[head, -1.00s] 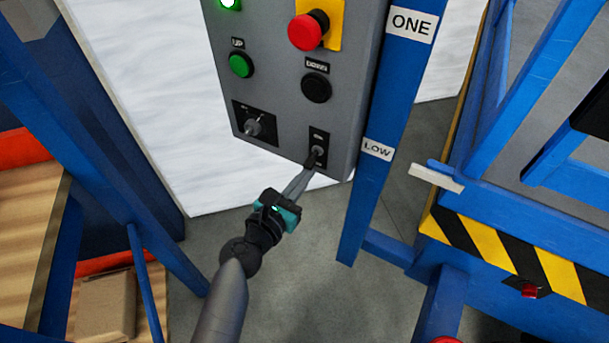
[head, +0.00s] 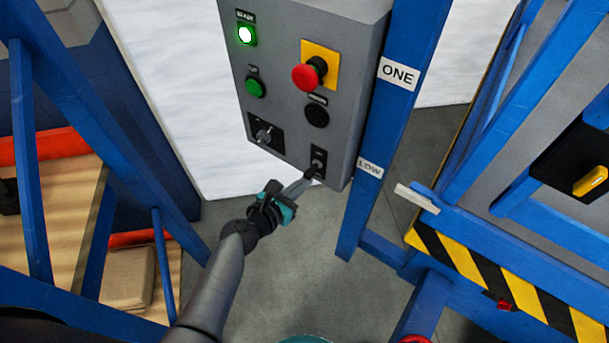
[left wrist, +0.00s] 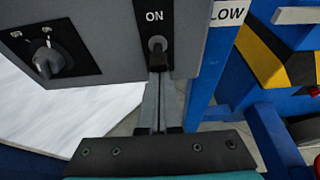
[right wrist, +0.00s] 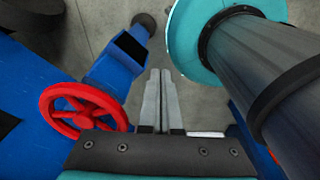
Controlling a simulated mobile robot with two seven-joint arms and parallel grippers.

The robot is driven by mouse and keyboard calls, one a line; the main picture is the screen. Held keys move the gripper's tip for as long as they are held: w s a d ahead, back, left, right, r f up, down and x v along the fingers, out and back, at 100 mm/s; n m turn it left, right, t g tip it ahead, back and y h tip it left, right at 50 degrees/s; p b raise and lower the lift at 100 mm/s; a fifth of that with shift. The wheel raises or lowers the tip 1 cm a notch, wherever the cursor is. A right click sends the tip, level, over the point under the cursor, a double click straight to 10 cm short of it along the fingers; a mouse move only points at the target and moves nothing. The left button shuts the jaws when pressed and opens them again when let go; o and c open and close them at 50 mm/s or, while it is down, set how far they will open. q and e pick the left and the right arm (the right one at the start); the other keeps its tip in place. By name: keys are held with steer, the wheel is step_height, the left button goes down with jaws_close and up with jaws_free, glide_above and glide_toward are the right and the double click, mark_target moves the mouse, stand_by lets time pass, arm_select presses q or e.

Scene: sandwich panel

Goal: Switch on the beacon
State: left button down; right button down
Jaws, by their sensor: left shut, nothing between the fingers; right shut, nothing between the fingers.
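The grey control panel (head: 290,90) hangs by the blue post. A small toggle switch (head: 317,164) sits on a black plate at its lower right corner. In the left wrist view the toggle (left wrist: 157,46) is under the word ON, and its dark lever appears to point down. My left gripper (head: 309,178) is shut and empty, its tips at the lower end of the lever; I cannot tell whether they touch. The tips also show in the left wrist view (left wrist: 158,78). My right gripper (right wrist: 158,75) is shut and empty, away from the panel. I see no beacon.
The panel also carries a lit green READY lamp (head: 246,35), a red mushroom button (head: 308,75), a green button (head: 255,87), a black button (head: 317,115) and a rotary switch (head: 264,136). A red handwheel (right wrist: 84,112) is near my right gripper. Blue shelving stands left.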

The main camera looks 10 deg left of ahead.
steer(key=shift+a+r+p, duration=0.3)
steer(key=shift+a+r, duration=0.15)
steer(key=shift+r, duration=0.2)
steer(key=shift+d+r+p, duration=0.2)
steer(key=shift+r+p, duration=0.6)
